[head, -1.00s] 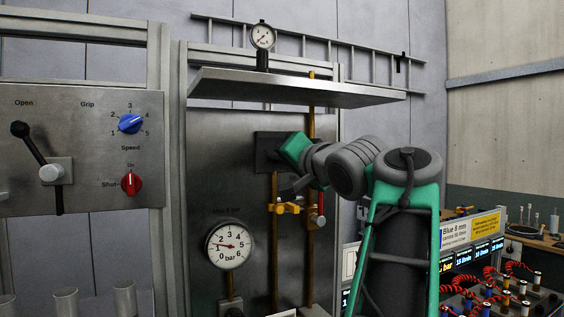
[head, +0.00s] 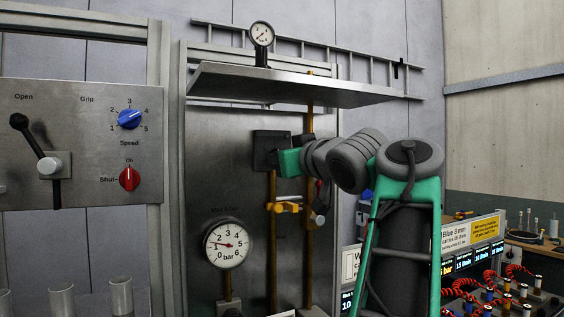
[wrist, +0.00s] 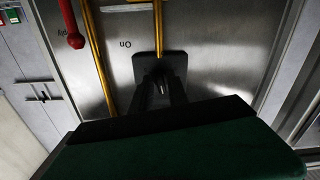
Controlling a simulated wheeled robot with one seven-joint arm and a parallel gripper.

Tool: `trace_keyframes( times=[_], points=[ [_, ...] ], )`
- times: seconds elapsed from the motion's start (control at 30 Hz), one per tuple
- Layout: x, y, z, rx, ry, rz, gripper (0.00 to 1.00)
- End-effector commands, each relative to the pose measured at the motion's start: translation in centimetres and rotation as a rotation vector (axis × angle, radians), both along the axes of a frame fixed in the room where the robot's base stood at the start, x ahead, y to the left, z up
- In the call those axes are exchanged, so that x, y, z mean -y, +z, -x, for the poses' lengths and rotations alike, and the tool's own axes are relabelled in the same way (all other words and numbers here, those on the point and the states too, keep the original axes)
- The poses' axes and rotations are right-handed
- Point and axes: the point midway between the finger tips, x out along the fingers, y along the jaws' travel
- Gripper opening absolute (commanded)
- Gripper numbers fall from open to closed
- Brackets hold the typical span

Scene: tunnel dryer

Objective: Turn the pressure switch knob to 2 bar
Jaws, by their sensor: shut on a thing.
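The pressure switch appears as a dark square box (head: 267,149) on the grey steel panel, above a brass pipe; the wrist view also shows this box (wrist: 148,66). My gripper (wrist: 162,88) is in front of it, with its two dark fingers shut on the knob. The fingers hide most of the knob; only a small pale part shows between the fingertips in the wrist view. No scale or mark on the knob can be read. The round white pressure gauge (head: 227,244) stands below left, with its needle just above 1 bar.
A metal shelf (head: 300,88) with a small gauge (head: 261,36) overhangs the switch. A control panel (head: 85,120) with a lever, a blue knob and a red knob is at the left.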

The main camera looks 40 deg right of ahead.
Motion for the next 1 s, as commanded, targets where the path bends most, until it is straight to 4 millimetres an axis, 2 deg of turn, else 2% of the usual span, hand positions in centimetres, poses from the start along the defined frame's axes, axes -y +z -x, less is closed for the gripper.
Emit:
trace_keyframes(
  times=[0.6,1.0],
  points=[
    [0.33,-0.22,0.01,-0.165,0.001,0.546,0.00],
    [0.32,-0.06,0.03,-0.231,0.002,0.772,0.00]
  ],
)
